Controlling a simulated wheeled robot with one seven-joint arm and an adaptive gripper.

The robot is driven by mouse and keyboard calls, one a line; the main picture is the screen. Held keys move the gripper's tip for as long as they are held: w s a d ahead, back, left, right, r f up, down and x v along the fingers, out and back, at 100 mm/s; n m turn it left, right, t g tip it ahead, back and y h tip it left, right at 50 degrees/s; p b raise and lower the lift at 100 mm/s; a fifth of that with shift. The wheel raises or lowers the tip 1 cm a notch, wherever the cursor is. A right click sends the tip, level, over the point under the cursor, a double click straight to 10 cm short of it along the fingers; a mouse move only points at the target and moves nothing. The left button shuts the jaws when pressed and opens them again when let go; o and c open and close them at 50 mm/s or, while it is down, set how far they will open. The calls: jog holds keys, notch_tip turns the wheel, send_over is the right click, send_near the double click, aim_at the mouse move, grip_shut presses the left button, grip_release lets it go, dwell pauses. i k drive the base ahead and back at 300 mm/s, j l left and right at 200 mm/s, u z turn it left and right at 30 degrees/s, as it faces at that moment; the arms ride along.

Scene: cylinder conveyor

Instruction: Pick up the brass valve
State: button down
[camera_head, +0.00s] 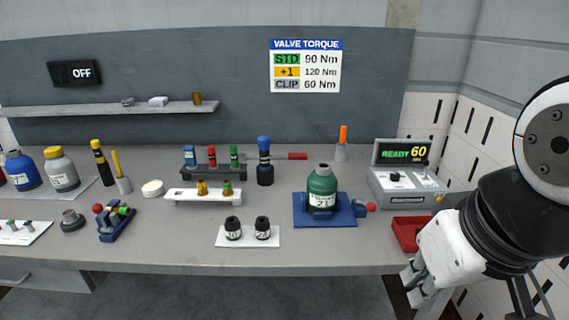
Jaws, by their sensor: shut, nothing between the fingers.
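Two small brass-coloured valves stand upright on a white rack (180,196) left of the table's middle. The left brass valve (202,188) looks plain brass; the right brass valve (227,188) has a green part. Which of them the task means, I cannot tell. My gripper (410,285) is at the lower right, past the table's front edge, pointing down and left. It is shut and empty, far from both valves.
A green bottle (322,186) sits on a blue base (300,219) right of the rack. A white tray (235,243) with two black sockets lies in front. A red bin (400,232) and torque unit (407,190) stand nearest my arm. The front edge strip is clear.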

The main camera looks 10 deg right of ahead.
aim_at(121, 211)
jog(key=i+u, duration=0.35)
jog(key=i+l+u, duration=0.35)
jog(key=i, duration=0.15)
jog(key=i+l+u, duration=0.2)
jog(key=i+u, duration=0.15)
jog(key=i, duration=0.05)
